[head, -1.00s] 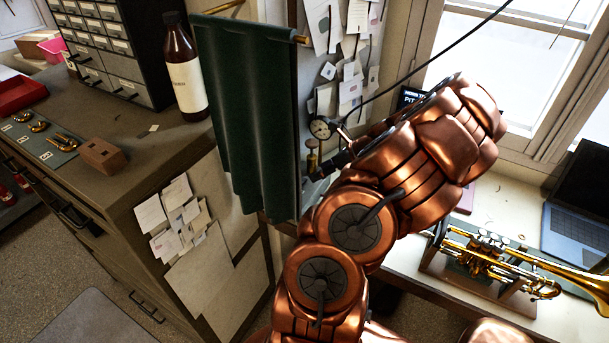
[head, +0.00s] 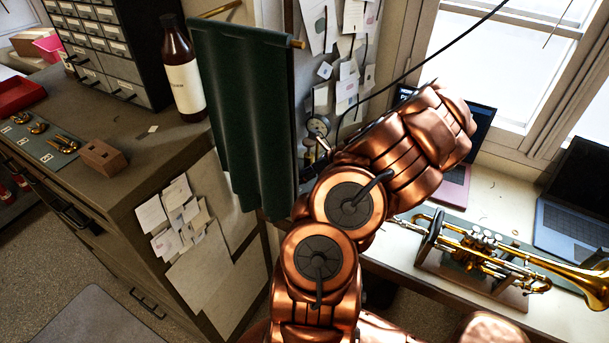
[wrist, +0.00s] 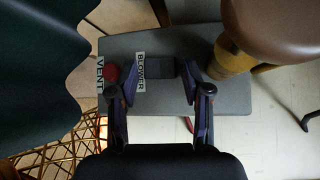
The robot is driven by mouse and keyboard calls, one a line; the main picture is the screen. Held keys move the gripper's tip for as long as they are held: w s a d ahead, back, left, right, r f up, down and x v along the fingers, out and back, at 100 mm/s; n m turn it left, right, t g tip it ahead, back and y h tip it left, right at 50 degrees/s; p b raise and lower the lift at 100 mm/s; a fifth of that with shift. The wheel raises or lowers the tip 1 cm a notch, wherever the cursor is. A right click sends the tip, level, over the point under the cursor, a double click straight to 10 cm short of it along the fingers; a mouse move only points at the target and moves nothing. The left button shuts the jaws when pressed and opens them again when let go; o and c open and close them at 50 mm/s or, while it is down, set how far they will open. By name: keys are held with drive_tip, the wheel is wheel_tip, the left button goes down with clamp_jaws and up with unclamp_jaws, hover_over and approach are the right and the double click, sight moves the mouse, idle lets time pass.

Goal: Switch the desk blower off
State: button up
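In the wrist view a grey panel (wrist: 224,97) carries a white BLOWER label (wrist: 140,72) and a white VENT label (wrist: 101,76). A dark switch block (wrist: 160,68) sits just right of the BLOWER label. A red round knob (wrist: 113,74) sits between the labels. No object is between the fingers; contact with the panel cannot be told. In the head view the panel and my gripper are hidden behind my arm and the curtain.
A dark green curtain (head: 240,110) hangs close on the left, also in the wrist view (wrist: 35,60). A brown rounded object (wrist: 275,28) with a brass stem (wrist: 228,60) overhangs the panel's right. A wire basket (wrist: 55,155) lies lower left. A trumpet (head: 490,252) rests at right.

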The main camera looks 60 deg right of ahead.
drive_tip(key=c, duration=0.8)
drive_tip(key=shift+o, duration=0.2)
drive_tip(key=shift+a+n+h+b, duration=0.35)
drive_tip(key=shift+h+b, duration=0.45)
drive_tip(key=shift+b, duration=0.3)
drive_tip(key=shift+n+h+b, duration=0.25)
drive_tip(key=shift+h+b, duration=0.05)
drive_tip(key=shift+h, duration=0.1)
drive_tip(key=shift+r, duration=0.1)
drive_tip(key=o, duration=1.1)
drive_tip(key=shift+o, duration=0.2)
drive_tip(key=v, duration=1.2)
